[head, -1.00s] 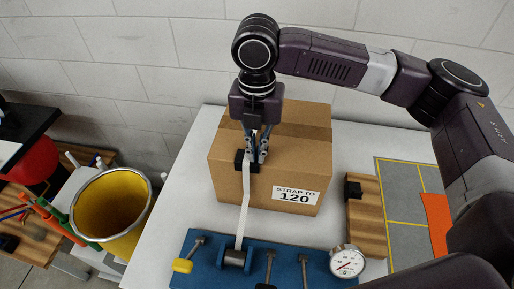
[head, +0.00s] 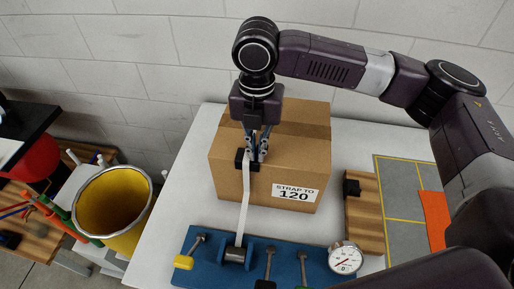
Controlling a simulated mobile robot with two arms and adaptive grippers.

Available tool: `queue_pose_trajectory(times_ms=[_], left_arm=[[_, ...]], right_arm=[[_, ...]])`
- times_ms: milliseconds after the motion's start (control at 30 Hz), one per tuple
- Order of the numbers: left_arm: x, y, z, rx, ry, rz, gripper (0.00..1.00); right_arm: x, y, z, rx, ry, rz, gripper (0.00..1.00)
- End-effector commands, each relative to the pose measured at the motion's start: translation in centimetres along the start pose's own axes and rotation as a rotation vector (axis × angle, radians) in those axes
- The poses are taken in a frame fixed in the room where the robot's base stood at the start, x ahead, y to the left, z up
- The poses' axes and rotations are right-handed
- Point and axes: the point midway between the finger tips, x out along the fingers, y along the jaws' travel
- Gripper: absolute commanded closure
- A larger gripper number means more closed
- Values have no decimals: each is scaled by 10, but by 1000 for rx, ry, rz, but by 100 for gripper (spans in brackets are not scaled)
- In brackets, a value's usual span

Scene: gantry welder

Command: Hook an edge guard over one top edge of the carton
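The brown carton (head: 226,182) stands on the white table, with a "STRAP TO 120" label on its front. A small black edge guard (head: 240,161) sits at its front top edge, left of the label. A white strap (head: 243,205) runs down from it to the blue fixture. My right gripper (head: 256,158) points down at this edge, its fingers at the guard and apart from each other. Whether they hold the guard is too small to tell. Another black piece (head: 352,188) sits on the wooden block (head: 367,220) to the right. My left gripper is out of view.
The blue fixture (head: 205,261) with several pegs and a round gauge (head: 346,258) lies along the table front. A grey mat (head: 402,190) with an orange piece (head: 434,215) is at right. A yellow-lined bin (head: 112,205) stands left of the table.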

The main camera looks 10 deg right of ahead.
Motion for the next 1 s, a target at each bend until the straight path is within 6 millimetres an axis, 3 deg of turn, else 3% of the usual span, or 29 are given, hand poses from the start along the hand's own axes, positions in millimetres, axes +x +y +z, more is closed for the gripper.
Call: queue_pose_trajectory(times_ms=[200, 567, 1000], left_arm=[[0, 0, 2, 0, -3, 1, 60], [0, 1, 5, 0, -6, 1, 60], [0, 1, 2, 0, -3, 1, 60]], right_arm=[[0, 0, 0, 0, 0, 0, 75], [-7, 1, 0, 1, -1, 2, 75], [-93, 1, 0, 0, -3, 3, 75]])
